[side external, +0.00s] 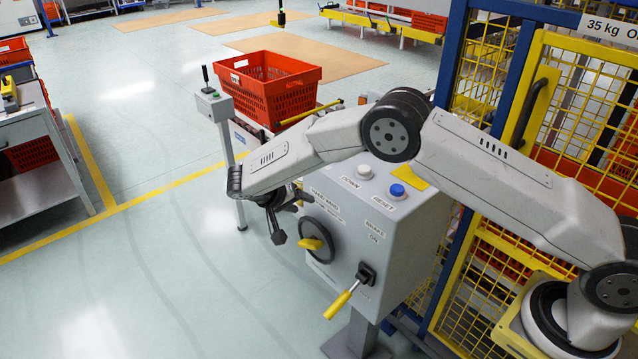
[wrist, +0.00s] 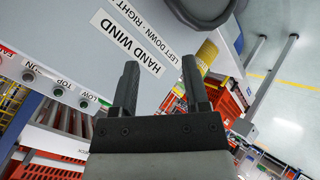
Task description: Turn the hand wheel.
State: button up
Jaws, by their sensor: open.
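The hand wheel (side external: 325,227) is a dark disc on the front face of a grey control box (side external: 385,225). A yellow handle (side external: 311,244) sticks out from it. In the wrist view, part of the dark wheel (wrist: 205,10) shows at the top edge, and the yellow handle (wrist: 206,53) is just beyond the right finger. My gripper (side external: 291,217) is open and empty, in front of the box and left of the wheel. In the wrist view my gripper's (wrist: 160,75) two fingers are spread with nothing between them. Contact with the handle cannot be told.
A yellow-handled brake lever (side external: 342,302) is below right of the wheel. White and blue buttons (side external: 398,190) are on the box top. An orange tote (side external: 276,90) stands behind. A yellow mesh fence (side external: 565,120) closes the right side. Open floor lies left.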

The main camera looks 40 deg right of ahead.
aim_at(308, 247)
jog(key=s+a+n+t, duration=0.3)
jog(key=n+t, duration=0.2)
jog(key=n, duration=0.5)
jog(key=s+a+n+t, duration=0.2)
jog(key=s+n+t, duration=0.2)
jog(key=n, duration=0.6)
notch_tip(308, 247, down, 11)
jog(key=shift+w+h, duration=0.15)
jog(key=shift+h, duration=0.25)
jog(key=shift+x, duration=3.85)
jog(key=shift+r, duration=0.1)
grip_shut()
